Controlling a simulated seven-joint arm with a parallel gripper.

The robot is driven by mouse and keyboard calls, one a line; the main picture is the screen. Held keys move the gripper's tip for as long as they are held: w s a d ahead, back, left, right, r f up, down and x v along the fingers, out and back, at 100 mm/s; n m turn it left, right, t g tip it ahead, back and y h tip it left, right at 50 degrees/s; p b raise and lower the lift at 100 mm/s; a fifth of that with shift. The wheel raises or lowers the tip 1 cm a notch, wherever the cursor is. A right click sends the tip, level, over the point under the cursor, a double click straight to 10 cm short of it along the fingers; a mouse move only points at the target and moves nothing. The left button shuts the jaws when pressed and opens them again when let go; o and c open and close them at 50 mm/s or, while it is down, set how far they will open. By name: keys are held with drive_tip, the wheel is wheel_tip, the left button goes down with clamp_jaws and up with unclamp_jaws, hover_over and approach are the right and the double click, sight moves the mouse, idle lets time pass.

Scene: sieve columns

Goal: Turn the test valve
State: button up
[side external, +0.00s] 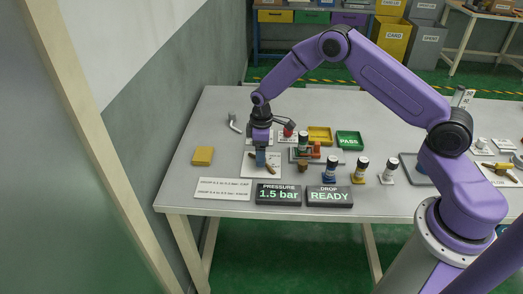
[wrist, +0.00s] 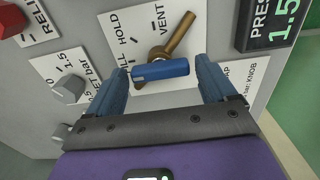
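The test valve (side external: 268,169) sits on a white label plate at the left of the bench. In the wrist view its brass lever (wrist: 179,34) slants up and right toward the word VENT. A blue cylindrical piece (wrist: 160,71) lies across the valve's near side. My gripper (wrist: 162,68) is over the valve, its two blue fingers apart, one near each end of the blue piece. I cannot tell whether they touch it. In the side view my gripper (side external: 260,158) points down at the valve and partly hides it.
Displays in front read pressure 1.5 bar (side external: 279,194) and drop READY (side external: 329,196). Several capped columns (side external: 359,170) stand to the right. A yellow tray (side external: 319,136) and green PASS tray (side external: 349,140) lie behind. A red knob (wrist: 12,20) and grey knob (wrist: 69,90) are left of the valve.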

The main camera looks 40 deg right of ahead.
drive_tip(key=c, duration=0.7)
drive_tip(key=shift+o, duration=0.2)
drive_tip(key=shift+m, duration=0.3)
drive_tip(key=m, duration=0.3)
drive_tip(key=shift+m, duration=2.6)
drive_tip(key=o, duration=1)
drive_tip(key=shift+o, duration=0.2)
